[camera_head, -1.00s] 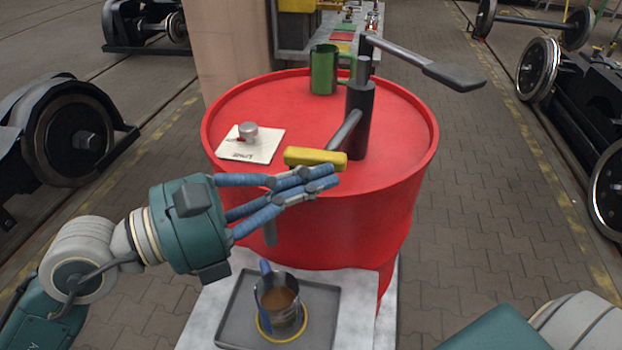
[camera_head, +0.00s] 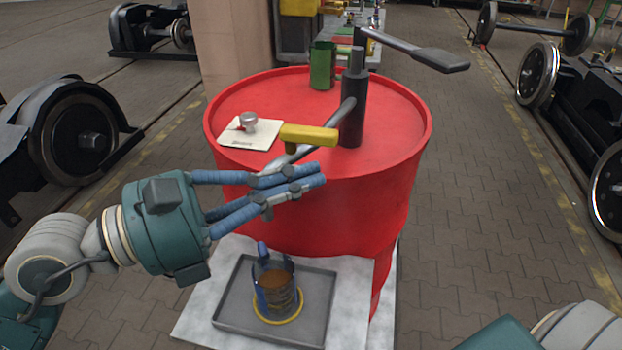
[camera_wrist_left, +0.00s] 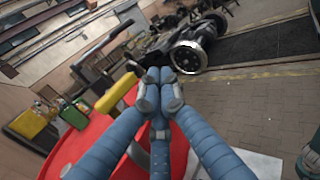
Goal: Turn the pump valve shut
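A dark pump (camera_head: 352,112) stands upright on the red drum (camera_head: 390,115), with a long lever to the right. A grey spout (camera_head: 345,112) slopes from it toward the front left. The yellow valve handle (camera_head: 308,134) lies across the spout, roughly sideways in the head view. It also shows in the left wrist view (camera_wrist_left: 117,93), left of the fingertips. My left gripper (camera_head: 318,174) is just below and in front of the handle, apart from it. Its blue fingers are together at the tips (camera_wrist_left: 159,82) with nothing between them. The fingers hide the spout's end. My right gripper is out of view.
A cup of brown liquid (camera_head: 276,290) stands in a grey tray (camera_head: 234,313) below the spout. A white card with a small silver knob (camera_head: 249,121) and a green can (camera_head: 322,66) are on the drum. Wheelsets (camera_head: 75,135) stand on both sides.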

